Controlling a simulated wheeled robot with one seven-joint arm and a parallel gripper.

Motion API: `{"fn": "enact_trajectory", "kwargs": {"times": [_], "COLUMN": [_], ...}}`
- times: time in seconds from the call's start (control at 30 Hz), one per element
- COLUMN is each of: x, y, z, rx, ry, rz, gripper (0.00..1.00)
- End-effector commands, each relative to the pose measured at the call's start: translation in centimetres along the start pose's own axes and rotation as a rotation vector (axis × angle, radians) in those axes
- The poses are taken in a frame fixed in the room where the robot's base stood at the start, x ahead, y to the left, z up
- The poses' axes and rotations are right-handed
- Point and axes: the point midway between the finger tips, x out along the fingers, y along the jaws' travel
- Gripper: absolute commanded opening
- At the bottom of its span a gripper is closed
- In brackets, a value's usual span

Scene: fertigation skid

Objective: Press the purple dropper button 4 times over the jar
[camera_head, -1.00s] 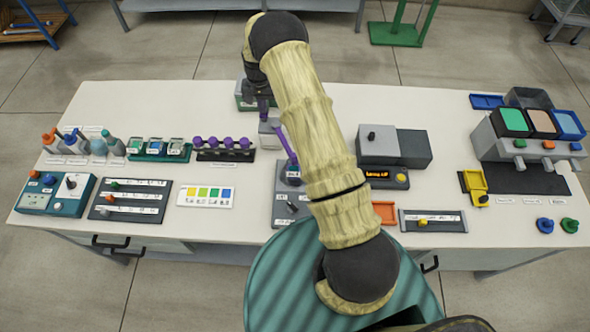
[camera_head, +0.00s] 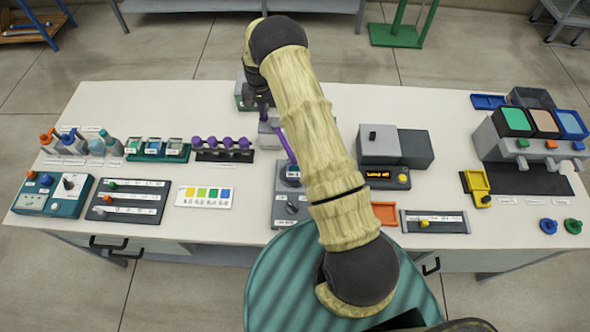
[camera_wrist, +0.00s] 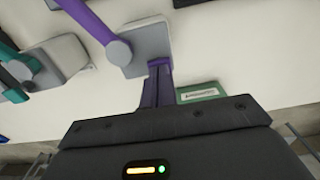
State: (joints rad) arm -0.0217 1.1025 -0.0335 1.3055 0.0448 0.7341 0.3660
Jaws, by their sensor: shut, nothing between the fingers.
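My gripper (camera_head: 263,110) is shut and empty, pointing down near the far edge of the bench. Its purple fingers (camera_wrist: 158,80) show in the wrist view beside a light grey block (camera_wrist: 152,42); I cannot tell whether they touch it. The block also shows in the head view (camera_head: 270,138). A purple bar (camera_head: 288,146) slants from a grey box (camera_head: 285,208) toward the block. In the wrist view the bar (camera_wrist: 88,20) ends in a grey disc. Several purple knobs (camera_head: 213,142) stand in a black rack to the left. I cannot make out a jar for certain.
A green box (camera_head: 240,97) with a label stands behind my gripper and shows in the wrist view (camera_wrist: 203,92). A teal rack (camera_head: 158,152) stands left, and a grey box (camera_head: 379,145) right of my arm. Bare bench (camera_head: 320,97) lies along the far edge.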

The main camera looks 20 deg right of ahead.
Motion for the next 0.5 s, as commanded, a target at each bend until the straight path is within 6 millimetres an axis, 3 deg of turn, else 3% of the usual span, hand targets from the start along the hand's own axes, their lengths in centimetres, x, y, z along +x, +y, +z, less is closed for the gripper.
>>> {"fn": "enact_trajectory", "kwargs": {"times": [0.5], "x": [-2.4], "y": [0.0], "z": [0.0], "rx": [0.000], "ry": [0.001], "rz": [0.000], "gripper": [0.00]}}
